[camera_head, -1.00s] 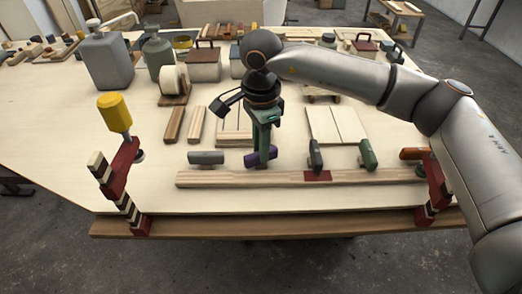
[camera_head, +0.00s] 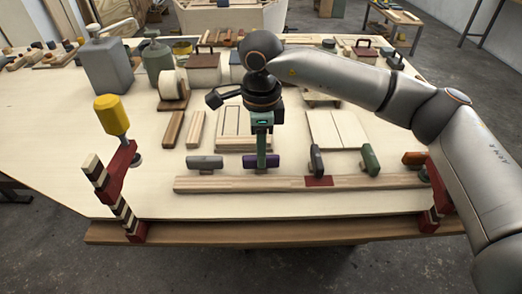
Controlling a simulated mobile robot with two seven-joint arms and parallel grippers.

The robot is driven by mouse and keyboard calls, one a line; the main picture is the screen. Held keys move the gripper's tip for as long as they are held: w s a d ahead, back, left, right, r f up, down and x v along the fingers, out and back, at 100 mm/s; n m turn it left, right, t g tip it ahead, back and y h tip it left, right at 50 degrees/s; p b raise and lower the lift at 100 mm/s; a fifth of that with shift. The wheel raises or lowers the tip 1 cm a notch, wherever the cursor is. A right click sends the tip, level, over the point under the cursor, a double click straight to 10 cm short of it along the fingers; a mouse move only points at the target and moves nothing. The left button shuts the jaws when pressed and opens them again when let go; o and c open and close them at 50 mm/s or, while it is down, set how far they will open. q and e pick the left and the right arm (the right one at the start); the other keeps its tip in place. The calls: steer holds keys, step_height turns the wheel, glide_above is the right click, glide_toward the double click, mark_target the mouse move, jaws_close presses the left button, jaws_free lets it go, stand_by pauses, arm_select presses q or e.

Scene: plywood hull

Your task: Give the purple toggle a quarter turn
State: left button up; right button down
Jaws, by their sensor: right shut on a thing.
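The purple toggle (camera_head: 273,161) stands behind the striped wooden bar near the front of the bench. It now lies lengthwise along the bar, level, much like the grey toggle (camera_head: 205,162) to its left. My right gripper (camera_head: 262,158) points straight down from above and is shut on the purple toggle, its green fingers hiding the toggle's middle. My left gripper is not in view.
To the right stand a black toggle (camera_head: 316,160), a green toggle (camera_head: 370,160) and an orange toggle (camera_head: 414,158). The striped bar (camera_head: 230,184) runs in front. A yellow-handled clamp (camera_head: 111,116) rises at the left. Boards and containers lie behind.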

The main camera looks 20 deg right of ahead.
steer(key=shift+r, duration=0.1)
steer(key=c, duration=0.8)
jaws_free()
steer(key=shift+o, duration=0.2)
step_height(320, 180, up, 12)
steer(key=shift+r, duration=0.25)
